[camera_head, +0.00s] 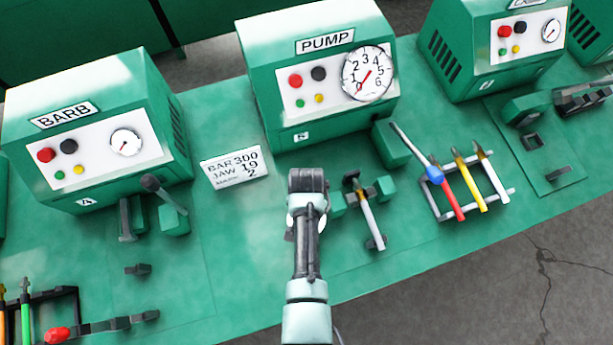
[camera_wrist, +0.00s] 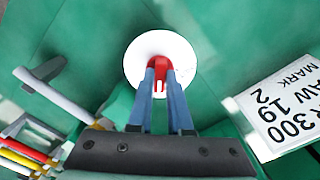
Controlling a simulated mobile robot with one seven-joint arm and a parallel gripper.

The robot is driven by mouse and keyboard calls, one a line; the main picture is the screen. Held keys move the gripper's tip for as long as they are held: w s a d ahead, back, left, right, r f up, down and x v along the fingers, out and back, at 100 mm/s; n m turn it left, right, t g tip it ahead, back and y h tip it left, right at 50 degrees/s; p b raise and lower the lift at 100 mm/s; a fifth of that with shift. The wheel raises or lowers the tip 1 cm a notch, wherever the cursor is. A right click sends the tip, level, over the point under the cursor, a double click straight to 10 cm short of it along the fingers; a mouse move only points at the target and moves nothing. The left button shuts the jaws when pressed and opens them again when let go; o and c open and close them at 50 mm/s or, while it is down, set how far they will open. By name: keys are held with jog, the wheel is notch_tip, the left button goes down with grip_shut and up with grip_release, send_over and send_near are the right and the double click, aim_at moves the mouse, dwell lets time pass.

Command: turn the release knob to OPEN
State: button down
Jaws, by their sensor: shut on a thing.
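The release knob (camera_wrist: 159,64) is red and sits on a round white plate (camera_wrist: 136,58) on a green surface in the wrist view. My gripper (camera_wrist: 161,78) is shut on the knob, with a finger on each side of it. The fingers cover part of the knob and plate. No OPEN mark is readable, so I cannot tell the knob's setting. In the head view my gripper (camera_head: 308,180) is in front of the PUMP unit (camera_head: 277,85), and my arm hides the knob there.
A card (camera_head: 234,168) reading BAR 300, JAW 19 lies left of my gripper. A clamp with a white-handled tool (camera_head: 367,216) and a rack (camera_head: 490,204) of colored-handled tools stand to the right. The BARB unit (camera_head: 100,120) is at left. The PUMP gauge (camera_head: 367,74) needle points near 0.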

dwell(0.3)
jog(key=c, duration=0.8)
grip_release()
jog(key=shift+c, duration=0.2)
notch_tip(320, 180, up, 13)
jog(key=shift+b, duration=0.45)
